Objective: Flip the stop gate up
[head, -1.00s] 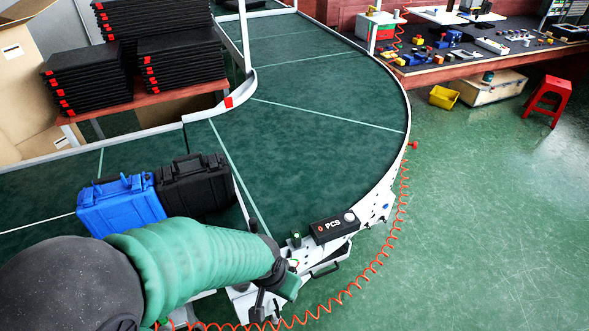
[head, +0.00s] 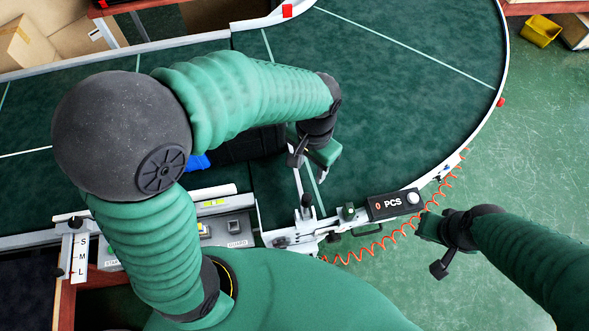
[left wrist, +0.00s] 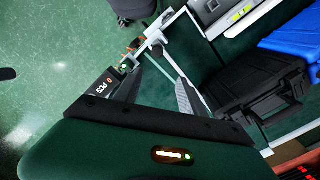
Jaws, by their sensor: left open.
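The stop gate (head: 297,230) appears to be the white metal mechanism with a black-knobbed lever (head: 306,203) at the conveyor's near edge. It also shows in the left wrist view (left wrist: 153,38), beyond the fingers; its exact flap position is hard to tell. My left gripper (head: 309,170) is open and empty, pointing down over the belt just behind the lever, apparently apart from it. In the left wrist view its fingers (left wrist: 157,82) are spread, with nothing between them. My right gripper (head: 435,248) is over the floor at the right; its jaws are unclear.
A black case (head: 250,145) and a blue case (head: 200,162) sit on the belt, largely hidden by my left arm. The PCS counter box (head: 396,205) is right of the gate. A coiled orange hose (head: 400,235) runs along the conveyor edge. A control panel (head: 225,232) is left.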

